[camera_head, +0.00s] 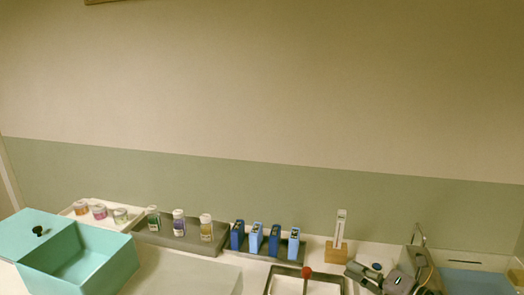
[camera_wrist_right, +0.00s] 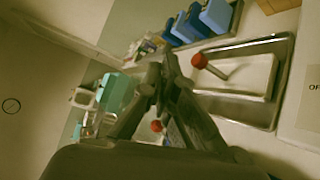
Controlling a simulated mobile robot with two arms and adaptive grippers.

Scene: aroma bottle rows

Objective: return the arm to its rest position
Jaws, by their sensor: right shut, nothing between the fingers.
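My right gripper (camera_head: 362,274) is at the bottom right of the head view, just right of the metal tray. In the right wrist view its fingers (camera_wrist_right: 164,72) meet at the tips, shut, with nothing held. My left gripper is not in view. Three small bottles stand upright in a grey rack (camera_head: 150,238) at the back: a green one (camera_head: 153,219), a purple-labelled one (camera_head: 178,223) and an amber one (camera_head: 206,228).
A teal box (camera_head: 121,266) with a black knob stands at left front. Behind it is a white tray (camera_head: 137,212) of jars. Blue packs (camera_head: 274,241), a wooden block (camera_head: 336,254) and a metal tray with a red-tipped tool (camera_head: 307,272) stand near the gripper.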

